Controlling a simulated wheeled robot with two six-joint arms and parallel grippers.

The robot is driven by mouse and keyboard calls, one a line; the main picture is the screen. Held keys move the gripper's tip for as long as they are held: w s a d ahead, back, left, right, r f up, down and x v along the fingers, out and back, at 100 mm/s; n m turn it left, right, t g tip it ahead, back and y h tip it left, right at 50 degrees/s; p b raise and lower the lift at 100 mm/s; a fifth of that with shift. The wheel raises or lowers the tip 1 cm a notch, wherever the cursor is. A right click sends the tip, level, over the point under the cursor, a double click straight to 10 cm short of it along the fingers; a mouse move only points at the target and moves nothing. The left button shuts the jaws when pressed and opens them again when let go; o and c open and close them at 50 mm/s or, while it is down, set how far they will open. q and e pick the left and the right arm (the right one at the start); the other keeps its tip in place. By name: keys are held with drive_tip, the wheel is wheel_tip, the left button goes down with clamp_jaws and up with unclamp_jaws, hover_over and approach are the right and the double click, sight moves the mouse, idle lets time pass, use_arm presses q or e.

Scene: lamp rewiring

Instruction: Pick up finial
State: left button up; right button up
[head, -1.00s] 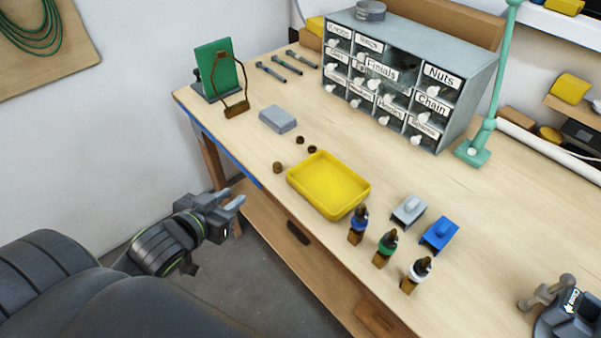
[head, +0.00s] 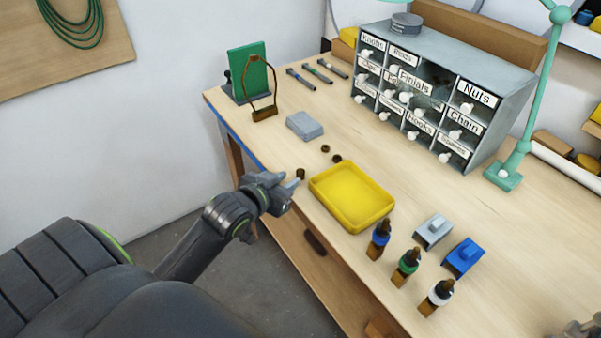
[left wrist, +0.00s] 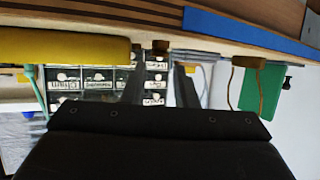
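Several small dark brown pieces lie on the bench left of the yellow tray (head: 330,208). The nearest, a small knob that looks like the finial (head: 300,174), stands close to the bench's front edge. My left gripper (head: 287,183) is at that edge, just short of this piece, with its fingers pointing towards it. In the left wrist view, which is upside down, the two fingers (left wrist: 159,88) are apart with nothing between them. A brown piece, apparently the finial (left wrist: 160,46), shows beyond the gap. My right gripper is not in view.
The tray's left edge is close to the left gripper. A grey box (head: 304,126) and the green stand (head: 250,73) are farther back. Bottles (head: 406,267) stand right of the tray. The labelled drawer cabinet (head: 489,98) is at the back.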

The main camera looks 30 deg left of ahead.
sight(298, 175)
use_arm(q)
drive_tip(key=shift+p+x, duration=0.5)
drive_tip(key=shift+x, duration=2.15)
drive_tip(key=shift+s+f, duration=0.1)
drive_tip(key=shift+f, duration=0.1)
drive_tip(key=shift+c, duration=0.5)
clamp_jaws()
